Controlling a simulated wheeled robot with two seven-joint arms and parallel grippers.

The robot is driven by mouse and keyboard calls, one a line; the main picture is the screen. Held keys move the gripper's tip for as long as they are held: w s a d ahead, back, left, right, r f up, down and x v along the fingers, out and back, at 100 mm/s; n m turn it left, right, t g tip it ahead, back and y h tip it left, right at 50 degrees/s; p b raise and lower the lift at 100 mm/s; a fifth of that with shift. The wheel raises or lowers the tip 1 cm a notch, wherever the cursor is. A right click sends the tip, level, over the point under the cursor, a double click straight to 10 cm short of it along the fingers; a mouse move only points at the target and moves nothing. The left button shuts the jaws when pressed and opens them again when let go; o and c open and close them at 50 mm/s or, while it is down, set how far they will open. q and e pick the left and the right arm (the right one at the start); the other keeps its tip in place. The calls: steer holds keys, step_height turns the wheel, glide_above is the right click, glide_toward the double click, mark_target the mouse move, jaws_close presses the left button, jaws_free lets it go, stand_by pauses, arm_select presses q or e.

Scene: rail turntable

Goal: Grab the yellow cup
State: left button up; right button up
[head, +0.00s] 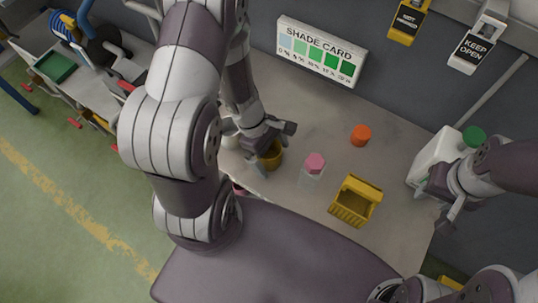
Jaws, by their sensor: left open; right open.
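A yellow cup (271,158) stands on the grey worktop, left of centre in the head view. My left gripper (279,139) is open, directly over and beside the cup's top, and hides part of its rim. Whether the fingers touch the cup cannot be told. My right gripper (443,203) is open at the right side, close in front of a white jug (433,155), with no object visible in it.
A clear bottle with a pink cap (315,163) stands right of the cup. A yellow basket (351,207) and an orange cap-like object (361,134) lie further right. A shade card (321,52) is behind. The worktop's back middle is clear.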

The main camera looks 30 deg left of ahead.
arm_select(q)
steer(key=shift+a, duration=0.1)
steer(key=c, duration=0.3)
steer(key=shift+w, duration=0.15)
steer(key=c, duration=0.7)
steer(key=shift+c, duration=0.2)
steer(key=shift+r, duration=0.1)
